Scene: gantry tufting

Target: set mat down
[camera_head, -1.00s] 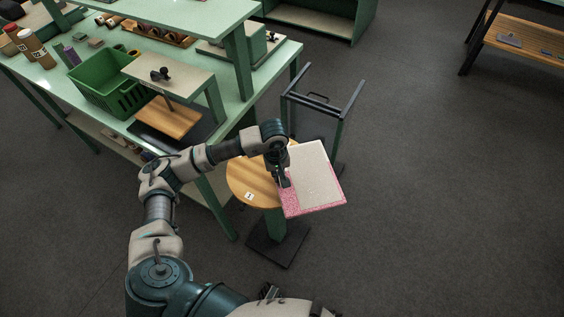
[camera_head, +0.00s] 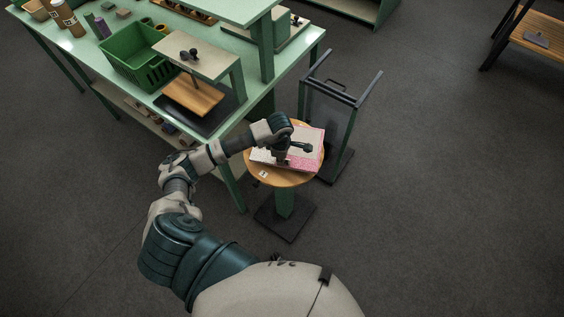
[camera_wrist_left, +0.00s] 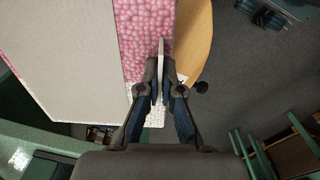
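In the left wrist view the mat's pale face (camera_wrist_left: 60,50) fills the upper left. My left gripper (camera_head: 282,159) is over the mat. In the left wrist view its fingers (camera_wrist_left: 158,85) are close together on a thin light strip that seems to be part of the mat at its edge. Whether the mat's whole underside touches the wood is hidden. My right gripper is out of view.
A green workbench (camera_head: 110,75) stands to the left, with a green basket (camera_head: 140,62) and a small raised stand (camera_head: 197,57) on it. A dark-framed cart (camera_head: 335,118) stands close behind the stool.

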